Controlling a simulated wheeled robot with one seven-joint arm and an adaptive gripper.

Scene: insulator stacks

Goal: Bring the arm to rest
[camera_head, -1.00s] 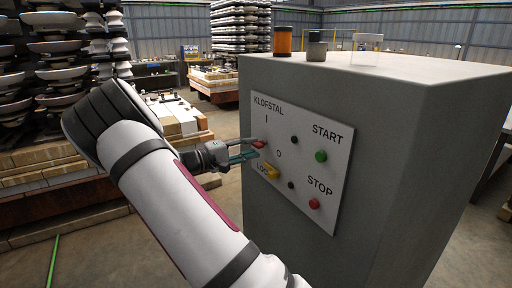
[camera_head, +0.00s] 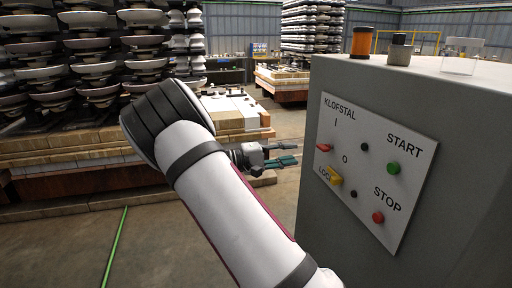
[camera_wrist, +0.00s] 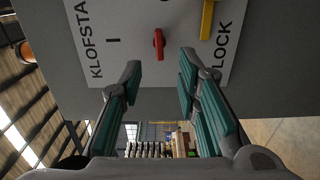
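My gripper (camera_head: 284,154) is left of the grey control cabinet (camera_head: 455,150) in the head view, apart from its panel. In the wrist view, my gripper (camera_wrist: 160,88) is open, with a clear gap between its teal-padded fingers and nothing held. The panel's red switch handle (camera_wrist: 158,43) shows beyond the gap; it also shows in the head view (camera_head: 324,147). The yellow lock piece (camera_wrist: 207,18) is to its right in the wrist view. My white arm reaches up from the bottom of the head view and bends at a dark joint.
The panel also carries a green START button (camera_head: 393,168) and a red STOP button (camera_head: 378,217). Insulator stacks (camera_head: 90,70) on wooden pallets fill the left. Open floor lies between them and the cabinet.

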